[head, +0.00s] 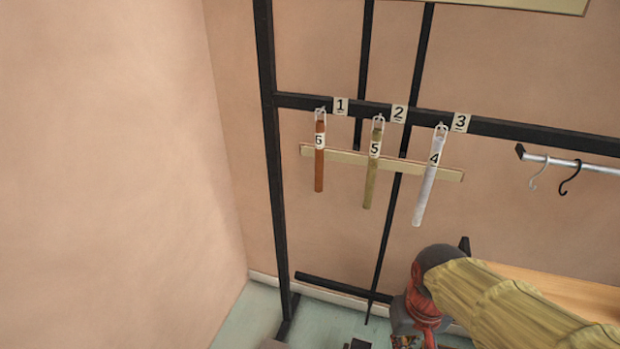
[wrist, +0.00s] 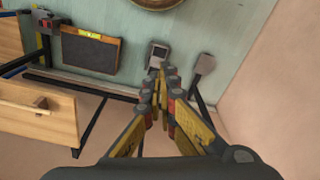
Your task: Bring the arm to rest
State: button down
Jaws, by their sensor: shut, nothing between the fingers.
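My arm reaches in from the lower right of the head view, with a yellow-tan sleeve, a dark joint and a red section that runs down to the bottom edge. The fingertips cannot be made out there. In the wrist view my gripper (wrist: 162,84) shows in the middle, its yellow, red and grey fingers close together at the tips. It is shut and empty, with open space around it.
A black rack (head: 270,130) holds three hanging bars: brown (head: 319,170), olive (head: 371,180) and pale (head: 425,195). A rail with hooks (head: 568,180) is at right. The wrist view shows a dark board (wrist: 90,52) and a wooden drawer (wrist: 38,112). Wall fills the left.

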jog(key=s+r+t, duration=0.3)
jog(key=r+t, duration=0.1)
jog(key=r, duration=0.7)
jog(key=shift+s+d+r+t, duration=0.15)
jog(key=shift+d+r+t, duration=0.1)
jog(key=shift+t, duration=0.15)
jog(key=shift+d, duration=0.1)
